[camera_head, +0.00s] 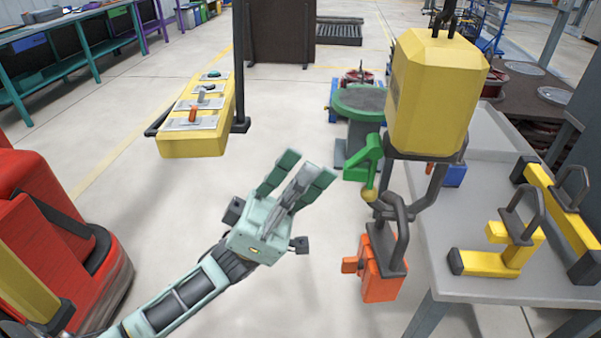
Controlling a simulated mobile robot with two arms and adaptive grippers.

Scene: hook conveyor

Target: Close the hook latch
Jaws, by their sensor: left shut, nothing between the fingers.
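The hoist block (430,95), large and yellow, hangs at the right of centre in the head view. A dark grey hook (432,190) is under it. A green part (364,160) with a brass ball (369,195) at its lower end sits at the hook's left side; I cannot tell for sure if it is the latch. An orange piece (380,285) with a grey handle hangs at the hook's lower end. My left gripper (305,172), pale green, is shut and empty, left of the green part and apart from it. My right gripper is not in view.
A grey table (470,290) at the right carries yellow pieces (495,262) with grey handles. A yellow control box (195,118) with levers is on a dark post at the left. A red machine (40,200) stands at the far left. Behind the hook is a round green stand (358,103).

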